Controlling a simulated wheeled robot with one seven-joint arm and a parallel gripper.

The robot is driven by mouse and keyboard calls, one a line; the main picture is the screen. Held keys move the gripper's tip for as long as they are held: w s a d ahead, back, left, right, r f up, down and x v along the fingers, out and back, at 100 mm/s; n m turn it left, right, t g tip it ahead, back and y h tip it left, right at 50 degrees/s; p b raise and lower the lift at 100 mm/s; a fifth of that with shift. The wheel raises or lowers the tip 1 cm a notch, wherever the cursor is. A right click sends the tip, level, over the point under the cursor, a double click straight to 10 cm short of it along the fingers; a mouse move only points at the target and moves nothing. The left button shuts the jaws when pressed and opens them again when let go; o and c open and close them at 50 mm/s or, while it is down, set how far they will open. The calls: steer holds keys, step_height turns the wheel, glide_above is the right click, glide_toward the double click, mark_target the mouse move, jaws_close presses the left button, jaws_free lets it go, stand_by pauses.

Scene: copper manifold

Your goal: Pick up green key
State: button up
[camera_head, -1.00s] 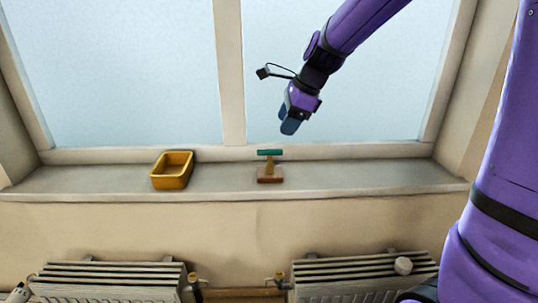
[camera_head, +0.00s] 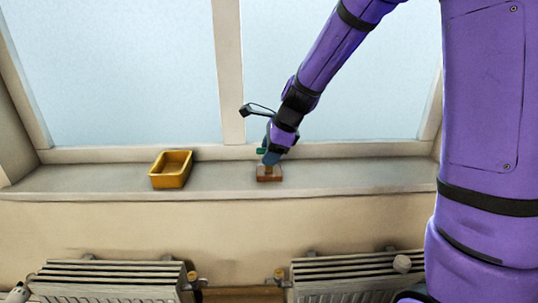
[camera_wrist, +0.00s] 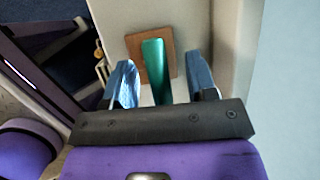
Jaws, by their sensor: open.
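The green key (camera_wrist: 154,66) shows in the wrist view as a green bar above a brown wooden base (camera_wrist: 135,43). In the head view the key (camera_head: 260,150) is mostly hidden behind my gripper, with its left end showing. Its brown base (camera_head: 270,178) stands on the windowsill. My gripper (camera_head: 270,158) points down at the key from above. In the wrist view my gripper (camera_wrist: 163,82) is open, with one blue finger on each side of the green bar. Whether either finger touches it I cannot tell.
A yellow tray (camera_head: 171,182) stands on the windowsill (camera_head: 110,182) to the left, with clear sill between it and the base. The window (camera_head: 120,75) is close behind. Radiators (camera_head: 105,272) are below the sill.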

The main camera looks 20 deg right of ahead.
steer(key=c, duration=0.9)
steer(key=shift+c, duration=0.2)
